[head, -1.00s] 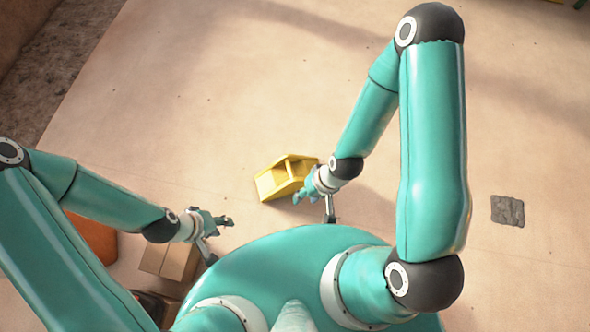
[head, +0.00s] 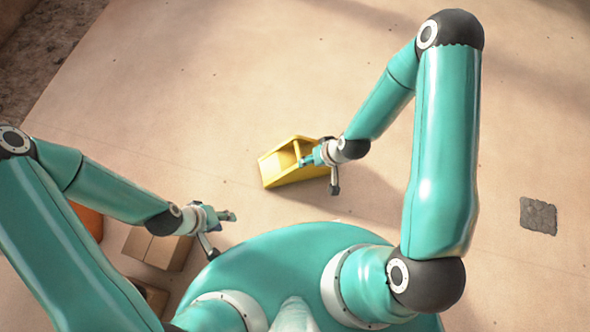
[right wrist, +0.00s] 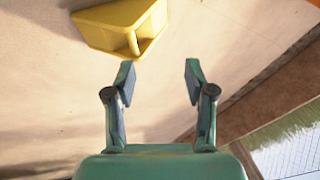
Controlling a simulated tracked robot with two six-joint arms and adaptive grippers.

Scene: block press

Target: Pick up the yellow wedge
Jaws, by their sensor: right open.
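The yellow wedge (head: 276,168) lies on the pale floor in the middle of the head view. It is a hollow shape with an open side and a cross-post. In the right wrist view the wedge (right wrist: 112,22) is at the top, left of centre. My right gripper (head: 308,160) overlaps the wedge's right end in the head view. In the right wrist view its fingers (right wrist: 159,74) are apart with nothing between them, and the wedge is beyond the left fingertip. My left gripper (head: 229,216) is lower left of the wedge, away from it; its finger gap is too small to read.
A brown box (head: 157,248) and an orange object (head: 90,220) sit at the lower left by my left arm, partly hidden. A grey patch (head: 538,216) lies on the floor at the right. The floor beyond the wedge is clear.

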